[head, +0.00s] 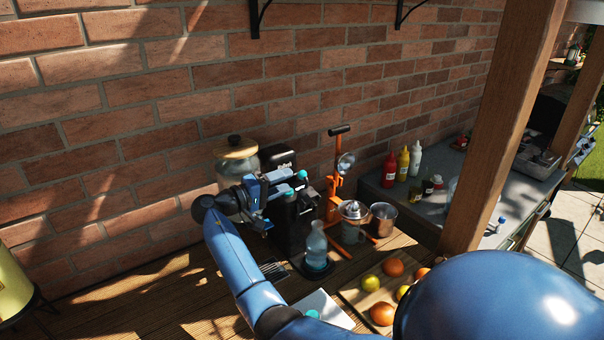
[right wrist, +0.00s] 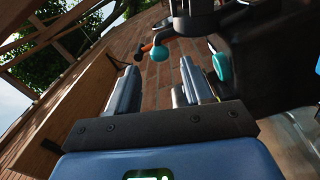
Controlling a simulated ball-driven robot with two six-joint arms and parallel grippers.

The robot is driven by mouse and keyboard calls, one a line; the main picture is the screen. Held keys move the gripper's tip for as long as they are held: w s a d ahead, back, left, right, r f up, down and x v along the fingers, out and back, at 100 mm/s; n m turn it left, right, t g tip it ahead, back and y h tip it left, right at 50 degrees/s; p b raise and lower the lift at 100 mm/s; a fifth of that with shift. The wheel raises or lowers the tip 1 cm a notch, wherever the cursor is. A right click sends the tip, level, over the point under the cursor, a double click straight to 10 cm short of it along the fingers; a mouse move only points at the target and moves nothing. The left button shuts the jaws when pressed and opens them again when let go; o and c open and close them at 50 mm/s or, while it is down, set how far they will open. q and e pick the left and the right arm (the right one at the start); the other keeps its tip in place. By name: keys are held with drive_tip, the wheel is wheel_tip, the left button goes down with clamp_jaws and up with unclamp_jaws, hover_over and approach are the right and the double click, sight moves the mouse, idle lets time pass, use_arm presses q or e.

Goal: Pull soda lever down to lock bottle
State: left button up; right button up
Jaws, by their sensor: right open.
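The black soda maker (head: 291,220) stands on the wooden table against the brick wall. A clear bluish bottle (head: 316,246) stands upright at its front; whether it is locked cannot be told. My right gripper (head: 278,182) is at the soda maker's upper part, jaws open. In the right wrist view the two fingers (right wrist: 160,88) are spread with nothing between them. A teal ball knob (right wrist: 160,53), apparently the lever's end, shows beyond the fingertips, and a teal round part (right wrist: 221,66) is beside the right finger. Contact cannot be told. My left gripper is not in view.
An orange-framed press (head: 334,185) and a metal pot (head: 383,217) stand to the right of the soda maker. A glass jar with a wooden lid (head: 236,155) is behind my gripper. Fruit, including an orange (head: 393,267), lies in front. A wooden post (head: 503,130) rises at right.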

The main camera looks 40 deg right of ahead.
sight(299, 175)
drive_tip(key=d, duration=0.1)
drive_tip(key=d+p, duration=0.1)
drive_tip(key=d, duration=0.3)
drive_tip(key=shift+s+d+r+p, duration=0.1)
drive_tip(key=shift+s+d+p, duration=0.05)
drive_tip(key=shift+s+p, duration=0.2)
drive_tip(key=shift+d, duration=0.8)
drive_tip(key=shift+c, duration=0.5)
clamp_jaws()
